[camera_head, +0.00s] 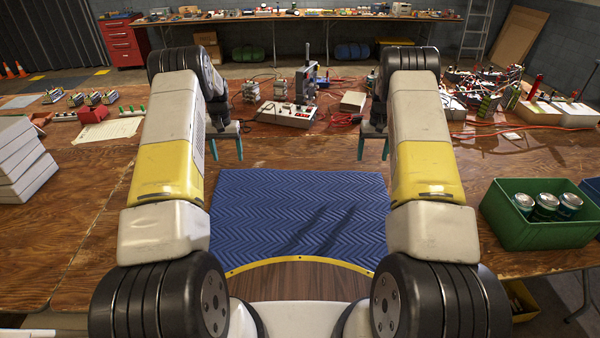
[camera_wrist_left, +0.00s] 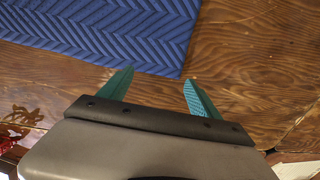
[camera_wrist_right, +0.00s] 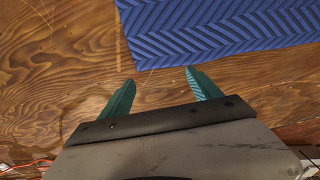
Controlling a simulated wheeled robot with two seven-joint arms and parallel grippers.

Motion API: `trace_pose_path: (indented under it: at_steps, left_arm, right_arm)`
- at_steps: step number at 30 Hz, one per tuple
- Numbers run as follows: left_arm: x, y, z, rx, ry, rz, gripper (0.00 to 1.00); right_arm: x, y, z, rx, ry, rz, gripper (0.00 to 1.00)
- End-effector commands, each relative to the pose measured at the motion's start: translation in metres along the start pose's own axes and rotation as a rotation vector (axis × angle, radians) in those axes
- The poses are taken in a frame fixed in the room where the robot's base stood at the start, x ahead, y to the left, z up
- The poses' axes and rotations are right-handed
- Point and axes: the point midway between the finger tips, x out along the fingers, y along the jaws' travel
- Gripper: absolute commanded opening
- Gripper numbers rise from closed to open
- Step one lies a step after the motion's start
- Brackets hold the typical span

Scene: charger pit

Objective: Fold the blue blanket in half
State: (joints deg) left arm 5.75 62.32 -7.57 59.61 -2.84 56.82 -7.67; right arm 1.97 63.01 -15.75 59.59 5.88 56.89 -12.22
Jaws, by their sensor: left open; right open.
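The blue blanket (camera_head: 290,210) with a zigzag quilted pattern lies flat on the wooden table, between my two arms. My left gripper (camera_head: 226,150) is open and empty above the table, just beyond the blanket's far left corner. In the left wrist view its teal fingers (camera_wrist_left: 157,88) are near that corner of the blanket (camera_wrist_left: 110,30). My right gripper (camera_head: 373,149) is open and empty just beyond the far right corner. In the right wrist view its fingers (camera_wrist_right: 160,86) are near that corner of the blanket (camera_wrist_right: 220,30). Neither gripper visibly holds the cloth.
A green crate (camera_head: 520,232) with several cans stands at the right. White boxes (camera_head: 22,165) are stacked at the left. A power supply (camera_head: 287,114) and wired electronics (camera_head: 500,100) line the table's back. Bare wood (camera_head: 300,157) lies beyond the blanket.

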Motion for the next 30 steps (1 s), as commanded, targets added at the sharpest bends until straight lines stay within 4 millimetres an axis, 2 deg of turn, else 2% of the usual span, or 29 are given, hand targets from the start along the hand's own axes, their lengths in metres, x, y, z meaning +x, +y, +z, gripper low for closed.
trace_pose_path:
  at_steps: [1,6,12,30]
  left_arm:
    - [0.010,0.000,0.001,0.000,-0.004,0.000,0.73]
    - [0.036,0.000,0.001,0.000,-0.003,0.001,0.73]
    - [0.054,0.000,0.000,0.000,-0.001,0.000,0.73]
    - [0.061,0.000,0.001,0.000,-0.001,0.000,0.72]
  right_arm:
    - [0.010,0.000,0.001,0.000,-0.004,-0.001,0.73]
    - [0.036,0.000,0.001,-0.001,-0.004,0.000,0.73]
    - [0.055,-0.001,0.001,-0.001,-0.002,0.000,0.73]
    - [0.061,0.000,0.001,-0.001,-0.001,0.000,0.72]
